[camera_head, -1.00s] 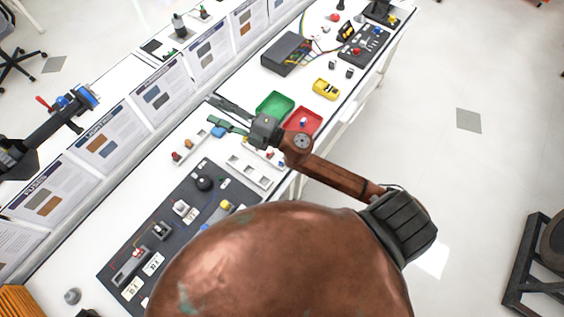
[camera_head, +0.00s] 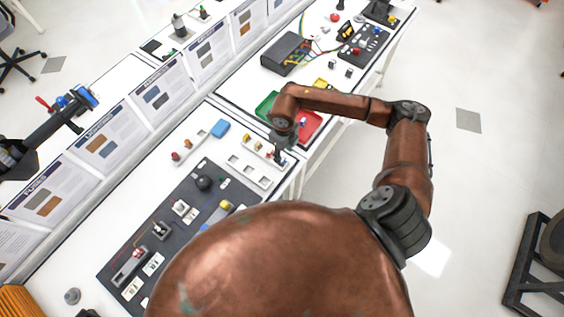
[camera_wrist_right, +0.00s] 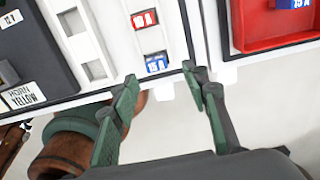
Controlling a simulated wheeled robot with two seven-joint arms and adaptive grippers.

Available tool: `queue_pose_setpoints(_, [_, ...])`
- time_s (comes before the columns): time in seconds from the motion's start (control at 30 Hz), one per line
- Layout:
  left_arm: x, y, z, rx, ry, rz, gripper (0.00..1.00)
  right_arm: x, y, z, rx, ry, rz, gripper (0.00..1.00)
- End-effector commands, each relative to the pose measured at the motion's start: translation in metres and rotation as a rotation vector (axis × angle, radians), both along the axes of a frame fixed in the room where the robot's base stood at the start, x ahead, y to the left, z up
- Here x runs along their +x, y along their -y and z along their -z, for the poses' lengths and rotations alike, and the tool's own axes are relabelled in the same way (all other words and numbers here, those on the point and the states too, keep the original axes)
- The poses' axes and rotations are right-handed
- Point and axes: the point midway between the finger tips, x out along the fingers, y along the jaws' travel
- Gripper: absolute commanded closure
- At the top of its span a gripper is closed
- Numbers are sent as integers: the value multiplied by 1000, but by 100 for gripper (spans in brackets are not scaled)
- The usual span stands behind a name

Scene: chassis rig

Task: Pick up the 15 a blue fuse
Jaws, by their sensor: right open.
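A blue 15 A fuse (camera_wrist_right: 157,63) sits in the end slot of a white fuse rack, beside a red 10 A fuse (camera_wrist_right: 145,19), in the right wrist view. My right gripper (camera_wrist_right: 161,80) is open and empty, with its fingertips either side of the blue fuse's line and just short of it. In the head view my right gripper (camera_head: 281,150) is over the near right end of the rack (camera_head: 247,172), partly hiding the fuses there. Another blue 15 A piece (camera_wrist_right: 296,3) lies in the red tray (camera_wrist_right: 245,40). My left gripper is not in view.
A green tray (camera_head: 264,103) stands beside the red tray, partly behind my arm. A dark panel (camera_head: 150,235) with switches and parts lies nearer on the bench. A blue block (camera_head: 220,129) lies behind the rack. Upright information boards (camera_head: 163,90) line the left side.

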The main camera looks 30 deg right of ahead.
Motion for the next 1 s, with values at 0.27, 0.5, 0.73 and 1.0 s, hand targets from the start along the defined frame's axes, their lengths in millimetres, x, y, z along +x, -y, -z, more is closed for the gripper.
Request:
queue_pose_setpoints(0.27, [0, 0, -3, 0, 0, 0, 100, 1, -4, 26, 5, -2, 1, 58])
queue_pose_setpoints(0.5, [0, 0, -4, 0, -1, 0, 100, 2, -5, 56, 5, 0, 1, 58])
queue_pose_setpoints(0.73, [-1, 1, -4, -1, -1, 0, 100, 2, -5, 57, 5, 1, -1, 60])
queue_pose_setpoints(1.0, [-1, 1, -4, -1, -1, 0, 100, 2, -5, 57, 5, 1, 0, 79])
